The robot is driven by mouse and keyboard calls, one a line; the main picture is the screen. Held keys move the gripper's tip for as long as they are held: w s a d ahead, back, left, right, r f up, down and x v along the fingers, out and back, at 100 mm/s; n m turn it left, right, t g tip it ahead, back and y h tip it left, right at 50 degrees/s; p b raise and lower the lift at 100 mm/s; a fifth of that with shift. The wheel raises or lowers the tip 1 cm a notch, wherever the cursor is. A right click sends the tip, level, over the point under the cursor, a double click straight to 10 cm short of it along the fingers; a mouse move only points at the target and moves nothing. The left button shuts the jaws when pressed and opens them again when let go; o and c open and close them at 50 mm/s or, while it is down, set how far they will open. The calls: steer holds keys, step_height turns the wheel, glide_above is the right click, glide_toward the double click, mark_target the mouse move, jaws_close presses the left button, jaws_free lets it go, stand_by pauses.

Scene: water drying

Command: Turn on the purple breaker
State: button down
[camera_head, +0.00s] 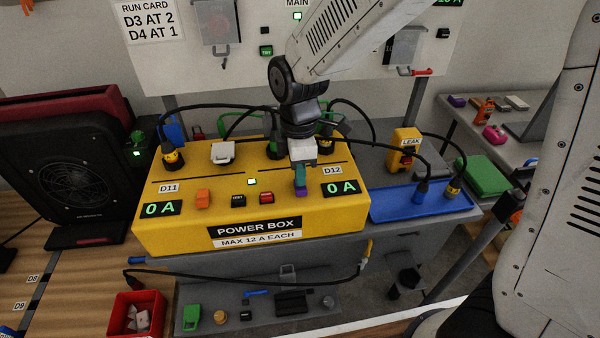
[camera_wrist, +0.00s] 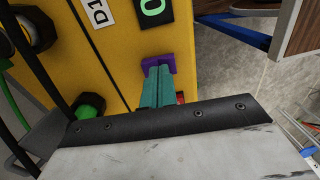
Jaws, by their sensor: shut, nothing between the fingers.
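The yellow power box (camera_head: 300,215) stands on the grey bench. The purple breaker (camera_head: 301,191) is on the box top, left of the D12 display (camera_head: 339,188), which reads 0 A. My gripper (camera_head: 299,180) points down at the breaker with its teal fingers shut and empty. In the wrist view, the fingertips (camera_wrist: 159,72) are right at the purple breaker (camera_wrist: 171,62) and partly cover it. I cannot tell whether they touch it or which way the breaker is tipped.
An orange breaker (camera_head: 203,197) sits by the D11 display (camera_head: 160,209), also at 0 A. Black cables and plugs (camera_head: 172,155) rise along the box's rear. A blue tray (camera_head: 420,204) lies at right.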

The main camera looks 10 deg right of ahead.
step_height(320, 180, up, 14)
steer(key=w, duration=0.1)
steer(key=shift+w, duration=0.35)
steer(key=shift+s, duration=0.1)
steer(key=s+f, duration=0.1)
steer(key=f, duration=0.3)
steer(key=s+f, duration=0.1)
steer(key=f, duration=0.4)
steer(key=s+f, duration=0.1)
steer(key=f, duration=0.4)
stand_by(0.4)
